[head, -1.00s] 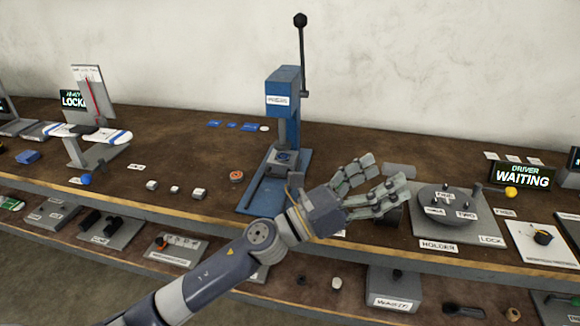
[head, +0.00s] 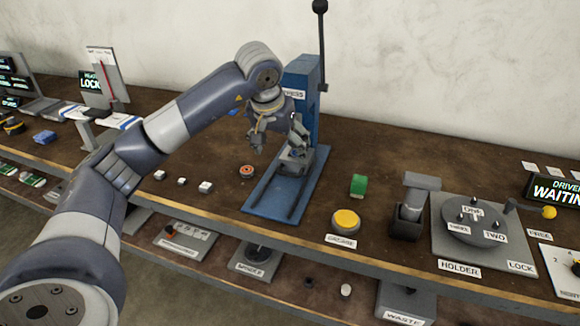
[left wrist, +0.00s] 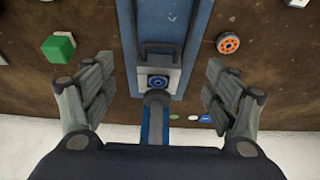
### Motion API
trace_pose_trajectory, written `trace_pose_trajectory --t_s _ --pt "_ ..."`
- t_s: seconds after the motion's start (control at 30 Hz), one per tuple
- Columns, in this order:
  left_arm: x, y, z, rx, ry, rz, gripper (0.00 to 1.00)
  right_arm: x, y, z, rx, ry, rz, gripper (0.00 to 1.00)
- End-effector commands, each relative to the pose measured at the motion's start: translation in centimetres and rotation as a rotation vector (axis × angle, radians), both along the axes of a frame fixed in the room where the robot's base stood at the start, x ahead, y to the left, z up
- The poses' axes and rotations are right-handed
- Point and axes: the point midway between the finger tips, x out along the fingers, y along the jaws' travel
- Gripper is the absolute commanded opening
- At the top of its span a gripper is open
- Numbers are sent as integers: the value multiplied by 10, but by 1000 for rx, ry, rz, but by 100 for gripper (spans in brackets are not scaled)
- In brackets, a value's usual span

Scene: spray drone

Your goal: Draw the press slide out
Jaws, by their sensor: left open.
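The blue press (head: 305,75) stands at the back of the bench, its black lever upright. Its grey slide (head: 294,160) sits on the blue base between two dark rails, under the press head. In the left wrist view the slide (left wrist: 172,74) shows a grey loop handle (left wrist: 160,48) and a round blue-centred part in its top. My left gripper (head: 277,138) is over the slide, fingers pointing down and partly hiding it. In the left wrist view its open fingers (left wrist: 158,92) are spread on both sides of the slide, with nothing between them held. My right gripper is not in view.
An orange-centred round part (head: 247,171) lies left of the base. A green block (head: 358,185), a yellow grease button (head: 345,221) and the holder turntable (head: 472,225) are to the right. The base's front rails are clear. A lower shelf runs below the bench edge.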

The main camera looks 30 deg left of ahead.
Motion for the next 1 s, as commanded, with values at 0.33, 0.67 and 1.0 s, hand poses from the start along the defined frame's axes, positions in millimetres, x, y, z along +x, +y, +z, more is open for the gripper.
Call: trace_pose_trajectory --t_s 0.33,0.67,1.0 --pt "17 6 -47 5 10 1 80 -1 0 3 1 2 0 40" --pt "36 10 -92 5 5 0 80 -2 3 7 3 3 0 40" --pt "39 11 -99 5 3 -1 80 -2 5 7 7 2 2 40"
